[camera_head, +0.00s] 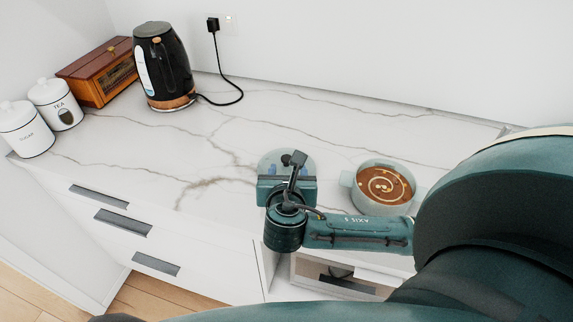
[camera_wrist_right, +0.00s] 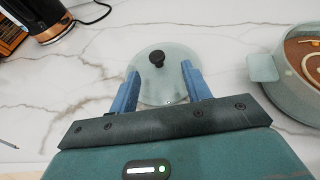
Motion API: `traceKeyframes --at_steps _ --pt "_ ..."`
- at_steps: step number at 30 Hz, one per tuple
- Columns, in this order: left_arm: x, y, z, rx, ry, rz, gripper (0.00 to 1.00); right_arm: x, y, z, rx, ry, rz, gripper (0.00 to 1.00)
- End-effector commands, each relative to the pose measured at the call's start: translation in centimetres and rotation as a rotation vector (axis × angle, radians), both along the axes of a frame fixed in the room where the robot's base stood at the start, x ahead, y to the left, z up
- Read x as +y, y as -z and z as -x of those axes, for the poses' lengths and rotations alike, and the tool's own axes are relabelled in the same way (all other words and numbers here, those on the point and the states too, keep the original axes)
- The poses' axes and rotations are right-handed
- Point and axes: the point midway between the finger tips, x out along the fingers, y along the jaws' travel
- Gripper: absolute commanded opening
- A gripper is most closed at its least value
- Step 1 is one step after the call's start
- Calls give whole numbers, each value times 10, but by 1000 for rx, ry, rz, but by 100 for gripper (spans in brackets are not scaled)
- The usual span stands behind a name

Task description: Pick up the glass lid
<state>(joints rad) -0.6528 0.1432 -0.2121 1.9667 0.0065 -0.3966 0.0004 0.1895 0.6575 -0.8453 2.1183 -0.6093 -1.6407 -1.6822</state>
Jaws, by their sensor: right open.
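The glass lid (camera_head: 270,160) is a round, pale translucent disc lying on the marble counter, left of the pot. Its black knob (camera_wrist_right: 156,58) shows clearly in the right wrist view, where the lid (camera_wrist_right: 152,86) is seen between my fingers. My right gripper (camera_head: 286,172) is over the lid's near side and hides part of it in the head view. In the right wrist view this gripper (camera_wrist_right: 159,70) is open, with one blue finger on each side of the lid. Whether the fingers touch the rim I cannot tell. My left gripper is not in view.
A pale green pot (camera_head: 352,186) with brown soup stands right of the lid. A black kettle (camera_head: 166,70), a wooden bread box (camera_head: 95,72) and two white canisters (camera_head: 28,128) stand at the back left. The counter (camera_head: 210,160) between them and the lid is clear.

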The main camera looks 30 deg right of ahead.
Motion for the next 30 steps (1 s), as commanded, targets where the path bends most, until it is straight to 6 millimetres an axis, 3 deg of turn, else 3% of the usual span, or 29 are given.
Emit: traceKeyframes --at_steps 19,30 --pt "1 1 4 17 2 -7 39 -37 28 -63 0 2 1 48" --pt "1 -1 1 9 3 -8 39 -41 32 -69 0 0 -1 45"
